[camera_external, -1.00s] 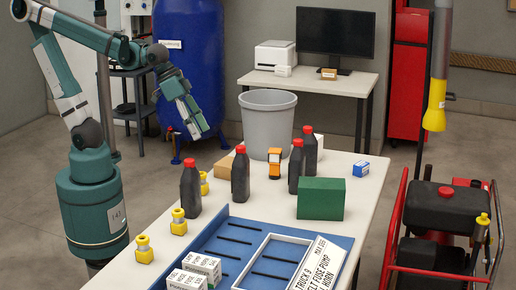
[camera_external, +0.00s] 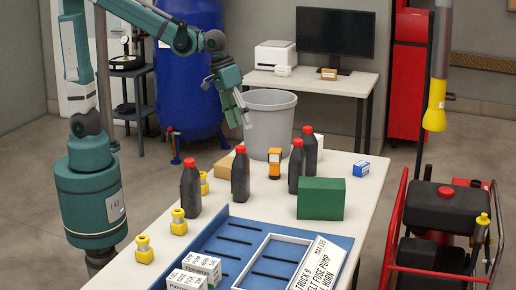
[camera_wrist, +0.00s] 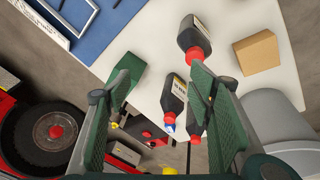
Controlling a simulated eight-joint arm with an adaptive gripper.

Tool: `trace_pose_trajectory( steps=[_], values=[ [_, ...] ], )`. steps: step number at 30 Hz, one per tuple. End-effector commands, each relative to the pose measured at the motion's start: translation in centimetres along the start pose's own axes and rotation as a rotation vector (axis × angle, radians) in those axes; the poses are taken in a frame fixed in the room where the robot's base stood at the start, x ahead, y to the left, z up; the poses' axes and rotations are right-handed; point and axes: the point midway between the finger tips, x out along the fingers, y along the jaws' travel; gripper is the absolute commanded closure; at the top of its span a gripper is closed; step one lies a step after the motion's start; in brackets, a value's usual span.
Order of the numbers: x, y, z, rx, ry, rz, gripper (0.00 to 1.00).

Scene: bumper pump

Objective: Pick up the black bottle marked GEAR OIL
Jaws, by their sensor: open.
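Several black bottles with red caps stand on the white table. In the external view, one is at the left (camera_external: 190,190), one in the middle (camera_external: 240,176), and a pair stands further right (camera_external: 296,172) (camera_external: 310,155). Their wording cannot be read, so I cannot tell which is GEAR OIL. In the wrist view, a labelled bottle (camera_wrist: 188,32) shows at the top and another (camera_wrist: 173,92) shows between my fingers; a further one is partly hidden behind the right finger. My gripper (camera_external: 242,119) is open and empty, raised above the bottles' level; its fingers frame the wrist view (camera_wrist: 160,75).
A grey bin (camera_external: 268,130) stands behind the table. A green box (camera_external: 321,199), cardboard box (camera_external: 224,166), orange device (camera_external: 274,163) and blue box (camera_external: 361,169) are near the bottles. A blue tray (camera_external: 208,247) fills the front; yellow-capped fittings (camera_external: 179,222) line the left edge.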

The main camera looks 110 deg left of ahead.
Motion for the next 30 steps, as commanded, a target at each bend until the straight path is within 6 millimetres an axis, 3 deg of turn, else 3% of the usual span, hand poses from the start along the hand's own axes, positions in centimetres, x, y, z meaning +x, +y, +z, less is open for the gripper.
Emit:
trace_pose_trajectory(
  steps=[14,30],
  values=[
    [3.6,0.7,-7.2,-0.243,-0.055,-0.072,0.48],
    [9.7,-0.3,-14.3,-0.518,-0.107,-0.164,0.48]
  ],
)
